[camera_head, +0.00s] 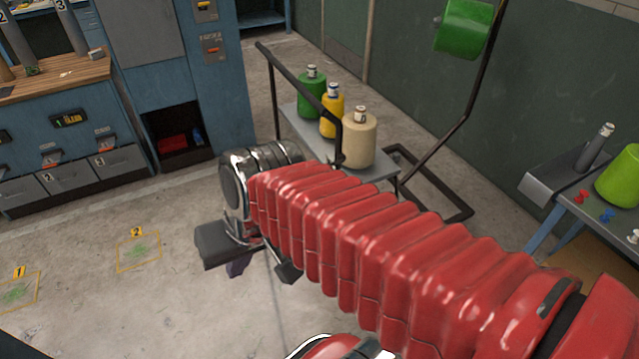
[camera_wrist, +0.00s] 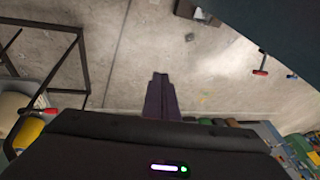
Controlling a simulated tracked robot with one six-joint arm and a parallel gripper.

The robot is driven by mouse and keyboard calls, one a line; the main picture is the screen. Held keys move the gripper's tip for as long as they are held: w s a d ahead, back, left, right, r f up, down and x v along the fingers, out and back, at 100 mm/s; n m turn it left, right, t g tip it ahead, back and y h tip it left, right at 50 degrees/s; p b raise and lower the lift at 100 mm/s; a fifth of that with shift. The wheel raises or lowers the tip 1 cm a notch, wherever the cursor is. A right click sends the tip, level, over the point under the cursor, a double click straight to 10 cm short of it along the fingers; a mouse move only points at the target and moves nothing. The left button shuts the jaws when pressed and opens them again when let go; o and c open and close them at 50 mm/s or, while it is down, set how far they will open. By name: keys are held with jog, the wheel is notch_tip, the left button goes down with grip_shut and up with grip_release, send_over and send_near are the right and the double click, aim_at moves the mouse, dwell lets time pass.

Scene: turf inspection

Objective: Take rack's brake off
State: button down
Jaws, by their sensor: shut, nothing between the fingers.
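The rack, a black-framed cart with a grey shelf (camera_head: 297,116), stands behind my red sleeved arm in the head view. Part of its black frame (camera_wrist: 84,62) shows at the left of the wrist view. A small red bar (camera_wrist: 66,91) shows beside that frame; it may be the brake lever, but I cannot tell for sure. My gripper (camera_head: 237,268) is in front and to the left of the rack, apart from it. In the wrist view my gripper (camera_wrist: 160,78) has its dark purple fingers together, with nothing held.
Green (camera_head: 311,92), yellow (camera_head: 332,112) and beige (camera_head: 360,138) bottles stand on the rack. Blue cabinets (camera_head: 70,130) line the left. A table with a lime-green cylinder (camera_head: 620,178) and pins is at right. Floor at front left is open, with numbered yellow squares (camera_head: 139,250).

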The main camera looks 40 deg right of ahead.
jog(key=w+a+f+m+g+y, duration=0.1)
jog(key=w+a+f+m+y, duration=0.25)
jog(key=f+m+y, duration=0.35)
jog(key=w+d+f+m+t+y, duration=0.1)
jog(key=w+d+m+t, duration=0.6)
jog(key=w+d+m, duration=0.45)
jog(key=d+f+m+t+h, duration=0.3)
jog(key=d+m, duration=0.3)
jog(key=d, duration=0.1)
jog(key=d+f+m+t+h, duration=0.2)
jog(key=d+f+m+h, duration=0.1)
jog(key=d+m, duration=0.25)
jog(key=s+d+f+m+h, duration=0.2)
jog(key=d+f+m+h, duration=0.1)
jog(key=d, duration=0.4)
jog(key=s+d+f+m+h, duration=0.3)
jog(key=d+f+m+h, duration=0.1)
jog(key=d, duration=0.3)
jog(key=shift+s+d+f+m+h, duration=0.15)
jog(key=shift+s+f+m+h, duration=0.15)
jog(key=shift+f+m, duration=0.2)
jog(key=shift+w, duration=0.1)
